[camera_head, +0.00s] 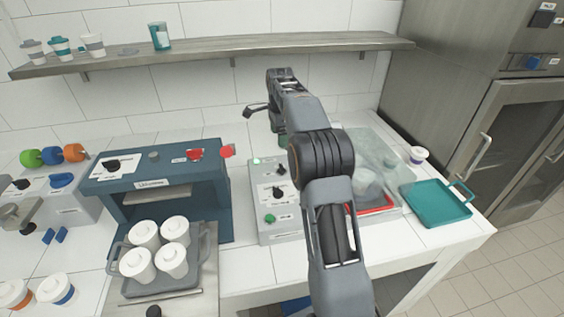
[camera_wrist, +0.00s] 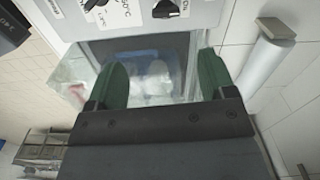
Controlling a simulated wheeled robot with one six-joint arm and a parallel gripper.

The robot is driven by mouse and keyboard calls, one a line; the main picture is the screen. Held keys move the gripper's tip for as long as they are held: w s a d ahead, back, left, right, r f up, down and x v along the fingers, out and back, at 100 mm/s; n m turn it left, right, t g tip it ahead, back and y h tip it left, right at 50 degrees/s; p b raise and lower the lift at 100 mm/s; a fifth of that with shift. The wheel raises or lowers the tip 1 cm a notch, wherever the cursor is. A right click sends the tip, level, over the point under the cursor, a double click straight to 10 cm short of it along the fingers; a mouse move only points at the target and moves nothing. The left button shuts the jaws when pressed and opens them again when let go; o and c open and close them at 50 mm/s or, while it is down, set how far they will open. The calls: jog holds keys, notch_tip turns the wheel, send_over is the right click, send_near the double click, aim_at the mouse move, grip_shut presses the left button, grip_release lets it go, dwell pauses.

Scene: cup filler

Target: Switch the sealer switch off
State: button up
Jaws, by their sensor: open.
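A grey machine with a clear-lidded chamber, which appears to be the sealer (camera_head: 257,228), stands on the counter in the head view, left of and partly behind my arm. Its panel carries a black rotary knob (camera_head: 278,193), another dark knob (camera_head: 283,170) and a green button (camera_head: 270,219).
A blue machine (camera_head: 225,200) with a red knob (camera_head: 195,154) stands left, a tray (camera_head: 207,262) of white cups before it. A teal tray (camera_head: 435,203) and a small cup (camera_head: 418,156) are right. A shelf (camera_head: 300,43) runs along the wall.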

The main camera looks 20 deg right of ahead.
aim_at(282, 166)
jog(key=shift+m, duration=0.5)
jog(key=f, duration=0.9)
jog(key=w+d+f+p, duration=0.1)
jog(key=f, duration=0.4)
jog(key=shift+f, duration=0.2)
jog(key=c, duration=0.9)
